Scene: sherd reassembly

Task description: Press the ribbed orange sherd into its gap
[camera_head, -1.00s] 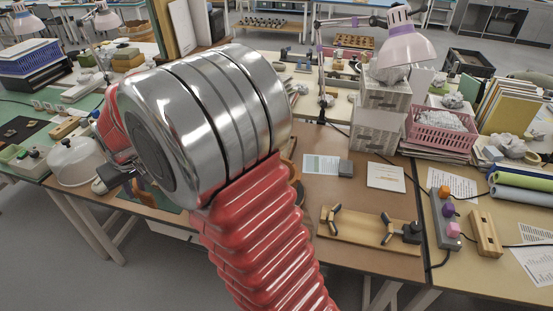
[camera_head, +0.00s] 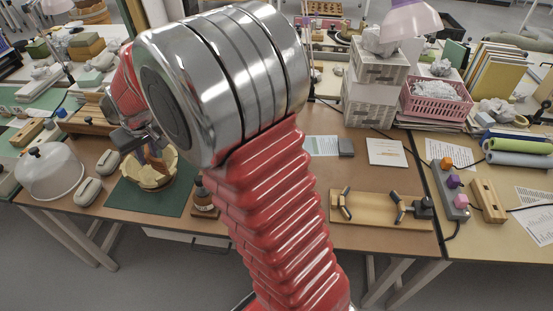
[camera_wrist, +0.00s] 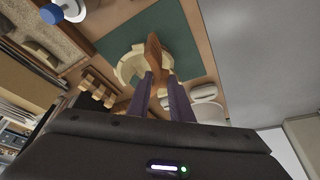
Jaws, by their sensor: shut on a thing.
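The ribbed orange sherd (camera_wrist: 154,52) shows in the wrist view as a long orange-brown piece between my fingertips. My gripper (camera_wrist: 160,77) is shut on it. The cream, broken-rimmed pot (camera_wrist: 126,70) stands on a green mat behind the sherd, which overlaps its right side in the wrist view. In the head view the pot (camera_head: 150,180) is on the mat, with my gripper (camera_head: 152,150) just above its mouth. I cannot tell whether the sherd touches the pot. The gap is not clearly visible.
The green mat (camera_head: 130,197) lies near the table's front edge. A clear dome (camera_head: 48,172) and pale rounded blocks (camera_head: 88,190) stand left of it. A dark bottle (camera_head: 203,195) on a wooden base stands right of the pot. A wooden clamp board (camera_head: 375,222) lies farther right.

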